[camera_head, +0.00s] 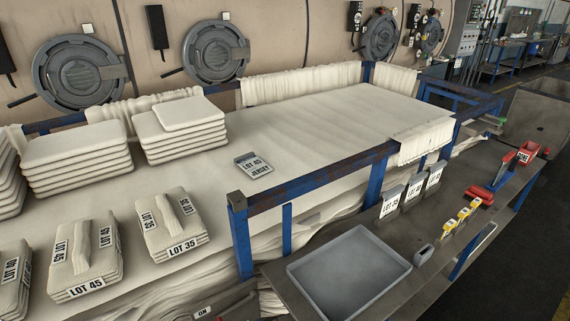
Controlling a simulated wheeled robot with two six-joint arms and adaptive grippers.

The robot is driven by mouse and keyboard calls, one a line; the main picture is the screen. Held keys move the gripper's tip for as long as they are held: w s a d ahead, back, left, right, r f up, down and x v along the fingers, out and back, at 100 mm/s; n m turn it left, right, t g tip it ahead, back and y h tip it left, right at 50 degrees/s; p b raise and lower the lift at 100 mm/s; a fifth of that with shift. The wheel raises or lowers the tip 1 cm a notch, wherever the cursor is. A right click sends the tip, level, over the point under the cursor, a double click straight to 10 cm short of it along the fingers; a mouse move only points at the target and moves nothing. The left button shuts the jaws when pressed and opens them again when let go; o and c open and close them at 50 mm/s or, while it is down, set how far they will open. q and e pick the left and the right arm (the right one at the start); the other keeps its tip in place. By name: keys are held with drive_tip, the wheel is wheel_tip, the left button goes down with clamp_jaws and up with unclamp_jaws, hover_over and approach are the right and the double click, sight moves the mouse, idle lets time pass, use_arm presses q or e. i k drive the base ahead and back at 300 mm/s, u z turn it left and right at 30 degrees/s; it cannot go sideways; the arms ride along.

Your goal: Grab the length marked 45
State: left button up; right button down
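A folded cream fabric length labelled LOT 45 (98,262) lies at the front left of the fabric-covered bed, with a raised fold along its top and tags on its sides. To its right is a similar length labelled LOT 35 (159,232). To its left is another tagged length (8,301), cut off by the picture edge, its number not clearly readable. Neither of my grippers is in view.
Folded fabric stacks (78,152) stand behind the lengths. A blue rail (310,178) edges the bed. On the right, a bench holds an empty grey tray (348,272), upright tagged cards (413,190), yellow-labelled items (462,215) and a red item (528,152).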

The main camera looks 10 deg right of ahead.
sight(87, 256)
drive_tip(key=u, duration=1.25)
